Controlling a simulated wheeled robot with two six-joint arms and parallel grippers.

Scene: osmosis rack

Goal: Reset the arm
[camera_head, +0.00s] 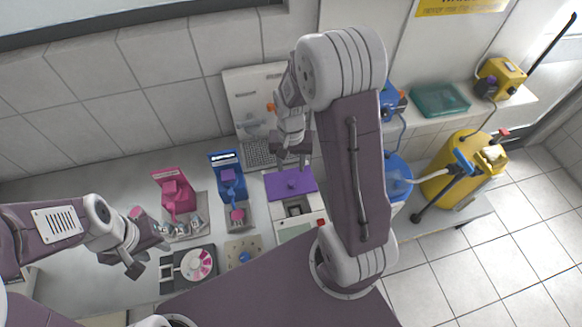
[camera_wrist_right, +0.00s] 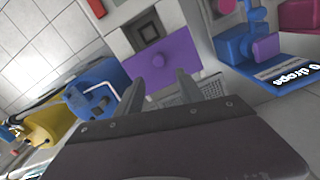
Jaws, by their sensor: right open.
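My right gripper (camera_head: 292,162) hangs above the purple-topped device on the bench, at the end of my raised right arm. In the right wrist view its two fingers (camera_wrist_right: 161,97) stand apart with nothing between them. They show in front of the purple panel (camera_wrist_right: 163,60); any contact cannot be told. My left gripper (camera_head: 147,262) is at the lower left, beside the dark device with a white and pink disc (camera_head: 195,264). No held object shows in it, and its finger gap is unclear.
A pink holder (camera_head: 174,190) and a blue holder (camera_head: 228,179) stand on the bench left of the purple panel (camera_head: 290,184). Blue and yellow containers (camera_head: 465,170) stand at the right. A teal tray (camera_head: 440,99) lies on the ledge. Open tiled floor is at lower right.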

